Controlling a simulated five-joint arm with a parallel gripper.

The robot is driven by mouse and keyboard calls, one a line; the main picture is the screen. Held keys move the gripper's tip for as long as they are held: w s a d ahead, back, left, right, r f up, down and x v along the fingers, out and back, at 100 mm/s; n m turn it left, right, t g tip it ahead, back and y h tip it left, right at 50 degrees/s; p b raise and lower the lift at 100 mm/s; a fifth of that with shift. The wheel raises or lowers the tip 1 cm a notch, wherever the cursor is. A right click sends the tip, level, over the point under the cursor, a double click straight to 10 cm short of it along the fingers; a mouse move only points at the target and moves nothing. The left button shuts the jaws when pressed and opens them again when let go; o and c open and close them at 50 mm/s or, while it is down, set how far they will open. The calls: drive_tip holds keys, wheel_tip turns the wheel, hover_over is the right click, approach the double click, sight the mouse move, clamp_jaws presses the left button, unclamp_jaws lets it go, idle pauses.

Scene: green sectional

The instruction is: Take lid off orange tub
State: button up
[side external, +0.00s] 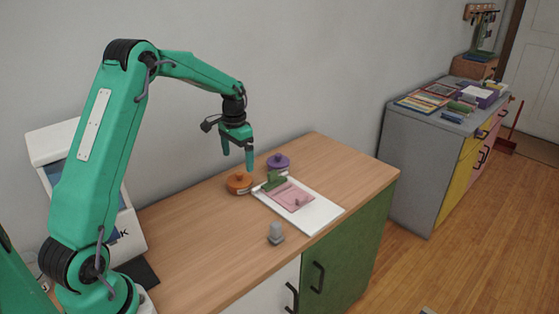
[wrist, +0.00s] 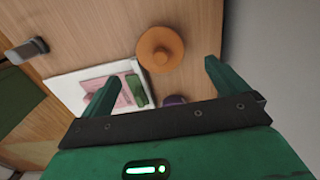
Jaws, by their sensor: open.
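The orange tub (side external: 239,186) stands on the wooden counter with its lid (side external: 239,178) on, a round lid with a small knob on top. In the wrist view the orange lid (wrist: 160,50) shows from above, beyond the fingertips and roughly between their lines. My gripper (side external: 238,163) is open and empty, pointing down above the counter, higher than the orange tub and apart from it. Its two green fingers also show in the wrist view (wrist: 157,72). The tub's body is mostly hidden under the lid in the wrist view.
A purple lidded tub (side external: 278,163) stands behind and right of the orange one, partly hidden in the wrist view (wrist: 175,100). A white board (side external: 320,214) carries pink and green items close by. A grey object (side external: 276,233) stands near the front edge. The counter's right end (side external: 345,170) is clear.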

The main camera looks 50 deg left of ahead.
sight(239, 173)
drive_tip(key=shift+f, duration=0.85)
drive_tip(key=shift+f, duration=0.1)
drive_tip(key=shift+f, duration=2.5)
drive_tip(key=c, duration=1.1)
